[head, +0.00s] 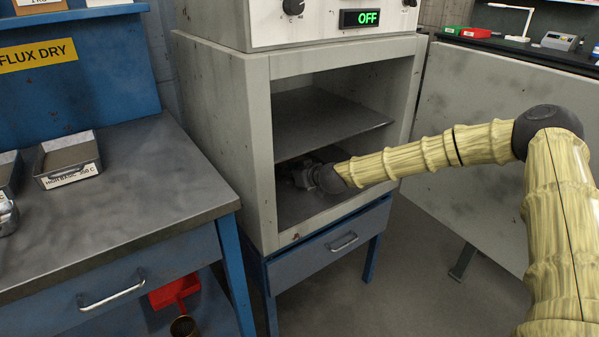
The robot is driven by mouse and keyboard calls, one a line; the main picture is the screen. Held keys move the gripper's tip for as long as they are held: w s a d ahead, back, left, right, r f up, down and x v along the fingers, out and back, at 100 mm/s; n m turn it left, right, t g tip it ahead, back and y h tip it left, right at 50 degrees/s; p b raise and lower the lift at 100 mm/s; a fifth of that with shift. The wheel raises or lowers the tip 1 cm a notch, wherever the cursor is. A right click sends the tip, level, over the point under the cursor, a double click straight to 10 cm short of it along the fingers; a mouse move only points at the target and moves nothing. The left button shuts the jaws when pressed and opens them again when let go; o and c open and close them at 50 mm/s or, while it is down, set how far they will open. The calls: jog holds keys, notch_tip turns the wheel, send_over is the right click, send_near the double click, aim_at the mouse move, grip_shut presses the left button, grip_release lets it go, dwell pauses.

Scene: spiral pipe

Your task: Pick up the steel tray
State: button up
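A small grey metal tray (68,153) with a label reading "HIGH BASIC 350 C" sits on the bench at the left. It is open at the top. My gripper (302,176) is far to its right, inside the lower space of the open grey oven cabinet (258,160), below the middle shelf (325,125). The gripper's fingers are dark, small and partly in shadow, so I cannot tell whether they are open or hold anything. No other tray shows clearly inside the cabinet.
The open cabinet door (500,165) spreads to the right, behind my arm. The cabinet's side walls and shelf closely frame the arm. The bench top (150,190) is clear around its middle. A display reads "OFF" above the opening.

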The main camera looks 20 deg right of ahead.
jog(key=shift+a+r, duration=0.1)
jog(key=shift+c, duration=0.6)
grip_shut()
